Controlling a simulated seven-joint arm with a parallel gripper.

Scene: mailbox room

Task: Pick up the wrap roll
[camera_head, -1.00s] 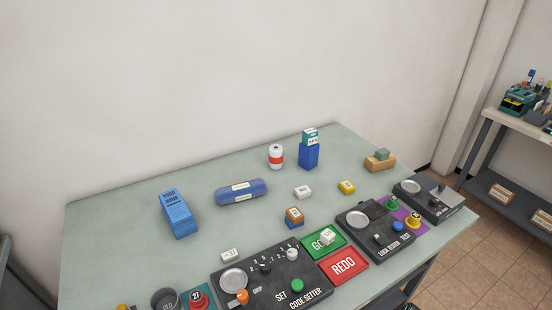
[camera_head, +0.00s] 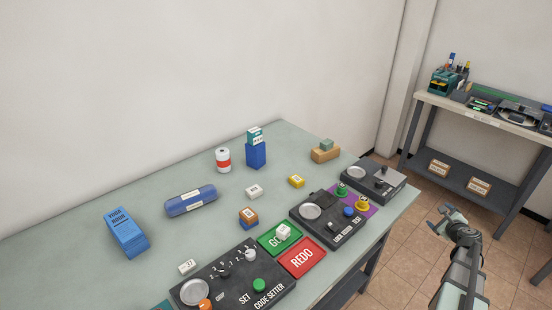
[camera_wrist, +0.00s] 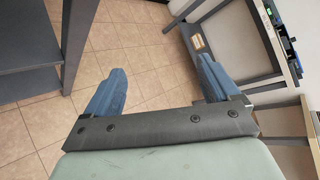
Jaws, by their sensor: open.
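A long blue roll with pale labels (camera_head: 191,200) lies on its side on the green table (camera_head: 70,240), left of the middle; it looks like the wrap roll, though its label is too small to read. An upright white cylinder with a red band (camera_head: 223,160) stands behind it to the right. My gripper (camera_head: 450,213) is off the table's right side, over the floor and well away from the roll. In the wrist view my gripper (camera_wrist: 160,72) has its two blue fingers spread wide with only floor between them. The roll is not in the wrist view.
A blue box (camera_head: 127,232) stands left of the roll; another blue box (camera_head: 256,155) bears a small teal-and-white box. Small blocks and the code setter panel (camera_head: 240,280) fill the front. A lock panel (camera_head: 328,218) is at right. A side bench (camera_head: 490,115) stands beyond the floor.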

